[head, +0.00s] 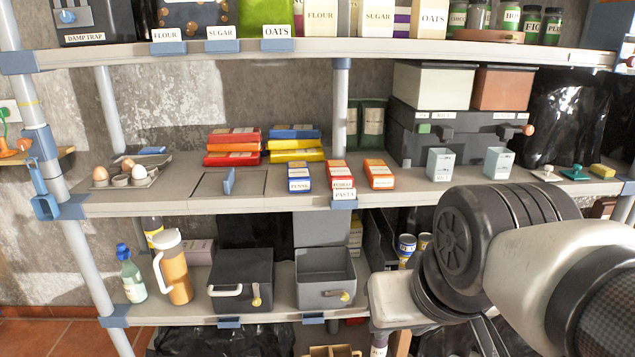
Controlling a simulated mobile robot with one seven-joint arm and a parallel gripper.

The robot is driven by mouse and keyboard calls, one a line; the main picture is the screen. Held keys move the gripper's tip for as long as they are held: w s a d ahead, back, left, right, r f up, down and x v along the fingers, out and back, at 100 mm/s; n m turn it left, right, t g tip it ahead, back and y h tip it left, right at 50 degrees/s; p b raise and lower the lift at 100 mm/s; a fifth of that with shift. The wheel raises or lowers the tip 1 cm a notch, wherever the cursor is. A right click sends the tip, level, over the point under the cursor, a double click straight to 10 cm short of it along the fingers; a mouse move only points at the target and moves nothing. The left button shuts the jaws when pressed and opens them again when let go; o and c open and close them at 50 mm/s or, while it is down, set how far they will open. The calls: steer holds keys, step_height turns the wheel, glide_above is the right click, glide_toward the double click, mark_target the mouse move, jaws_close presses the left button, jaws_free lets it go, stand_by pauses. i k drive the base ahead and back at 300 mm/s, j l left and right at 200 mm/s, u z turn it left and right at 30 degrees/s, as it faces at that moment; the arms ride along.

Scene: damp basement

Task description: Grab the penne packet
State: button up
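The penne packet (299,177) is a small blue box with a pale label that seems to read PENNE. It lies on the middle shelf (430,194) near its front edge, left of two similar packets. A red packet (341,174) is just to its right, and an orange packet (379,174) is further right. Nothing hides the penne packet from the front. My arm fills the lower right, below and to the right of the packets and apart from them. I cannot make out my gripper's fingers in this view.
Stacked red, yellow and blue packets (295,146) lie behind. The upper shelf (330,50) hangs above. Bins (326,278) and bottles fill the lower shelf.

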mark_target(299, 177)
steer(key=i+l+u, duration=0.3)
steer(key=i, duration=0.15)
steer(key=i+l+u, duration=0.3)
steer(key=i+j, duration=0.05)
steer(key=i, duration=0.05)
